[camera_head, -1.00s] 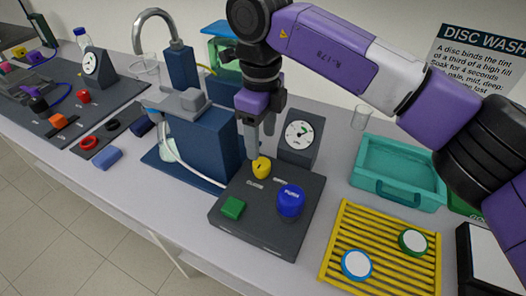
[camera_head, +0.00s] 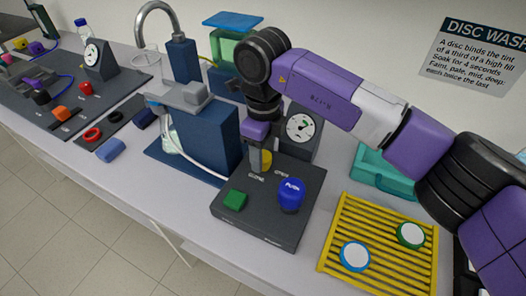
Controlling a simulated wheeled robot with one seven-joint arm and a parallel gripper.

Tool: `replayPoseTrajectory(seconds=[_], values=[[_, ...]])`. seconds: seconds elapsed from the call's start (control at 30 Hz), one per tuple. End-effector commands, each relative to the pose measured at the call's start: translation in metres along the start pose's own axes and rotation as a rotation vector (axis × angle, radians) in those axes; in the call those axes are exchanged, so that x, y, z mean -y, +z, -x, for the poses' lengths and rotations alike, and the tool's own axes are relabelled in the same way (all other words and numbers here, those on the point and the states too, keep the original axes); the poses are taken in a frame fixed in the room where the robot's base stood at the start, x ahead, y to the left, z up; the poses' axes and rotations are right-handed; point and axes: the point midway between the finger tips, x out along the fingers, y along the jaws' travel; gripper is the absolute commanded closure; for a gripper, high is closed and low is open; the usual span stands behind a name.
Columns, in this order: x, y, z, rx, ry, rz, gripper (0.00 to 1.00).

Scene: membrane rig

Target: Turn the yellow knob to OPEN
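The yellow knob (camera_head: 265,159) sits at the back of a dark grey control box (camera_head: 258,229). White lettering lies in front of it; it seems to read CLOSE on the left and OPEN on the right. My gripper (camera_head: 259,160) points down at the knob, with a grey finger in front of its left part. The knob is partly hidden, so its pointing direction and whether the fingers grip it cannot be made out.
A blue PUSH button (camera_head: 291,194) and a green button (camera_head: 235,199) are on the same box. A dial gauge (camera_head: 301,127) stands behind. A dark blue rig (camera_head: 208,140) with a white tube is close on the left. A yellow rack (camera_head: 378,272) holds two discs on the right.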

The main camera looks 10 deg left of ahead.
Motion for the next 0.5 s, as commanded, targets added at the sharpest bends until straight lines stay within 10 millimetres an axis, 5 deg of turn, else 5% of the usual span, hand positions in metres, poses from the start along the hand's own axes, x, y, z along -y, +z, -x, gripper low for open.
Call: replayPoseTrajectory(seconds=[0.03,0.23,0.5], values=[[0.0000,0.0000,0.0001,0.000,0.000,0.000,0.63],[0.0000,0.0001,0.0003,0.000,0.000,0.000,1.00],[0.0000,0.0001,-0.0003,0.000,0.000,0.029,1.00]])
